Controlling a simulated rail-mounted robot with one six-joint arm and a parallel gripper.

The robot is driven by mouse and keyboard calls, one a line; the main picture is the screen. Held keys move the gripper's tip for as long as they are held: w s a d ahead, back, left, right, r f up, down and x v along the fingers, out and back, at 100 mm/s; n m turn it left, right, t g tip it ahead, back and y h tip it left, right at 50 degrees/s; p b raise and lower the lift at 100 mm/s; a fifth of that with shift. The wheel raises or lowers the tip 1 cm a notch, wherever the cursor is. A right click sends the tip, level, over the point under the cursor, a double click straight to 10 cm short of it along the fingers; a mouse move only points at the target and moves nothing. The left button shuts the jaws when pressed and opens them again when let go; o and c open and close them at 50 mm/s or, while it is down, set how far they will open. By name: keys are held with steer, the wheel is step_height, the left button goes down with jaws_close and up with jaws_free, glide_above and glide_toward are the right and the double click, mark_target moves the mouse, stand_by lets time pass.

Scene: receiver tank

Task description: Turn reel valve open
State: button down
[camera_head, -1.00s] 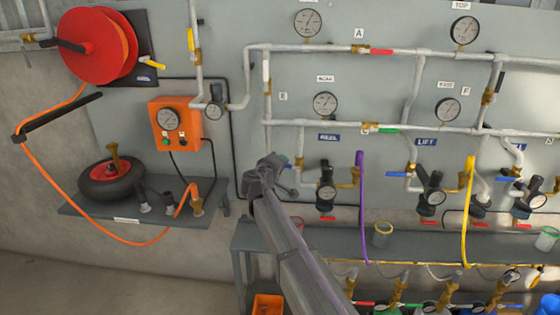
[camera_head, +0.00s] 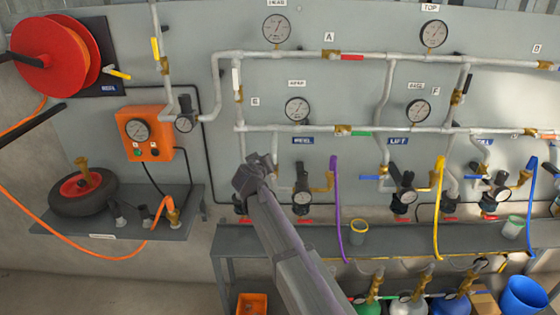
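The red hose reel (camera_head: 50,58) is mounted at the upper left of the wall panel. Beside it, on a dark plate with a small blue label (camera_head: 109,88), is a small valve with a yellow lever (camera_head: 118,73). The lever slants down to the right. Another yellow lever (camera_head: 155,48) stands upright along the vertical pipe to its right. My gripper (camera_head: 246,172) is near the picture's middle, below and right of the reel, apart from both yellow levers. It appears in front of the lower pipework. Its fingers are too indistinct to tell whether they are open.
An orange gauge box (camera_head: 146,133) hangs below the upright pipe. A shelf (camera_head: 120,223) beneath holds a black wheel (camera_head: 83,192). An orange hose (camera_head: 60,240) loops at the left. Pipes, gauges and coloured hoses fill the right side, above a grey bench (camera_head: 290,240).

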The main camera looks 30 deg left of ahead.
steer(key=shift+d, duration=0.1)
stand_by(0.3)
steer(key=c, duration=1.1)
jaws_free()
steer(key=shift+o, duration=0.2)
steer(key=p+v, duration=0.3)
steer(key=v, duration=0.7)
steer(key=shift+s+r+p, duration=0.15)
steer(key=shift+s+p, duration=0.2)
